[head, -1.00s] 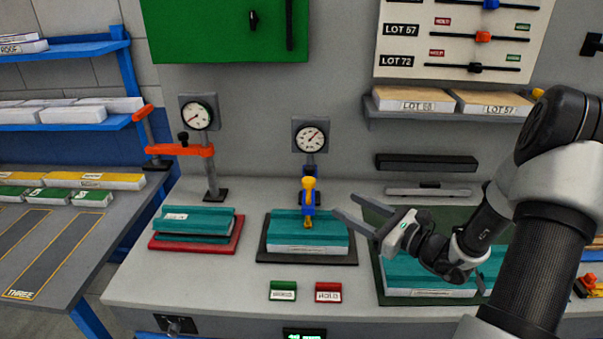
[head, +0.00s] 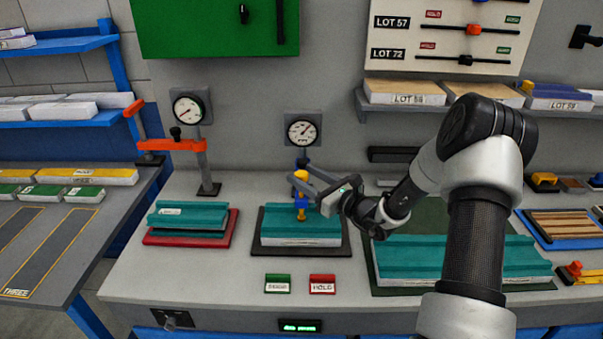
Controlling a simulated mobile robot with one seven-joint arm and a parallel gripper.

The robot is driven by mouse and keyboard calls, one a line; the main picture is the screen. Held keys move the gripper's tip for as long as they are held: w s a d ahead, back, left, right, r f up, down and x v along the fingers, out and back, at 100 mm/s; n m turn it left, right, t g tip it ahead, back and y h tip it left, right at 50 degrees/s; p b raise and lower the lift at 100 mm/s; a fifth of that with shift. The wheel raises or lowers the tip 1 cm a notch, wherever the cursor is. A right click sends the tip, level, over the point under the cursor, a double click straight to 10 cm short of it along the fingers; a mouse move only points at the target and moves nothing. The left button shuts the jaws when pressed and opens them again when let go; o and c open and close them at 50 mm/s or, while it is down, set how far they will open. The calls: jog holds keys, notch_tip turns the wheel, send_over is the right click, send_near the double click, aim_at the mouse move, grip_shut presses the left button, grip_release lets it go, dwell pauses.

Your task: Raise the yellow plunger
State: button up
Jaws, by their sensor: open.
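The yellow plunger (head: 300,176) stands upright in a blue holder (head: 301,197) above a teal panel (head: 275,221), in the middle of the bench in the head view. The panel lies on a black mat (head: 260,249). A dial gauge (head: 301,130) stands behind it. My gripper (head: 308,180) comes in from the right with its two fingers apart, and its fingertips are beside the plunger's head. I cannot tell whether the fingers straddle the plunger or touch it.
An orange clamp (head: 171,145) with another gauge (head: 188,110) stands to the left, behind stacked teal panels on a red mat (head: 224,238). A green tag (head: 277,283) and a red tag (head: 322,284) sit in front. A longer teal panel (head: 460,260) lies to the right.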

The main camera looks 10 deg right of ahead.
jog(key=shift+x, duration=0.85)
jog(key=shift+c, duration=0.4)
grip_shut()
jog(key=shift+w+r+p, duration=0.15)
jog(key=shift+r+p, duration=0.7)
jog(key=shift+r, duration=1.2)
grip_release()
jog(key=shift+o, duration=0.4)
jog(key=b+v, duration=0.1)
jog(key=v, duration=1.6)
jog(key=shift+s+d+b, duration=0.15)
jog(key=shift+s+b, duration=0.15)
jog(key=shift+b, duration=0.1)
